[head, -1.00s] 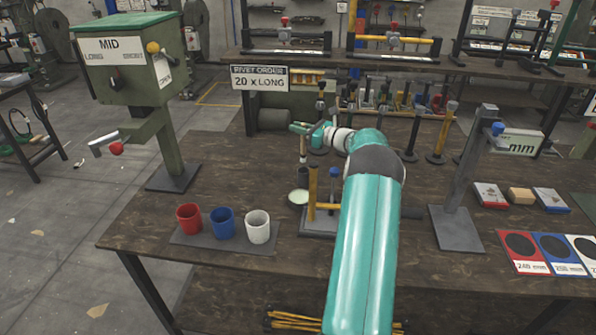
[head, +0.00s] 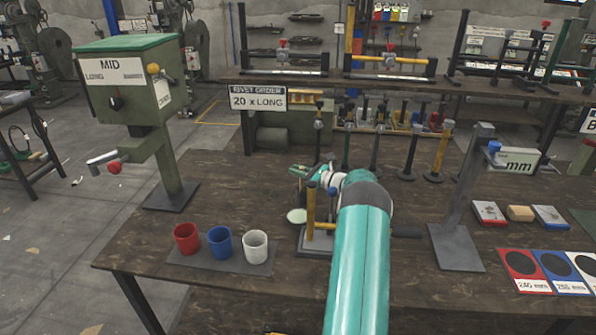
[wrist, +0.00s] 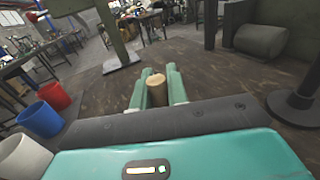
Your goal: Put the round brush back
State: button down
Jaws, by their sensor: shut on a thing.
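My gripper (head: 298,172) is low over the table behind the small fixture with the yellow post. In the wrist view, my gripper (wrist: 158,76) is shut on a tan round handle (wrist: 157,90), which I take to be the round brush; its top end shows between the two green fingers. The brush's lower part is hidden in the wrist view and hard to make out in the head view, so I cannot tell whether it touches anything. A pale round dish (head: 297,216) lies on the table just in front of the gripper.
Red (head: 187,238), blue (head: 220,242) and white (head: 256,246) cups stand on a grey mat at front left. The yellow-post fixture (head: 311,215) is close to my arm. A green press (head: 130,85) stands left; a grey stand (head: 462,200) stands right.

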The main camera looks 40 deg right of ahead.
jog(key=c, duration=1.4)
grip_release()
jog(key=v, duration=1.2)
jog(key=shift+r, duration=0.25)
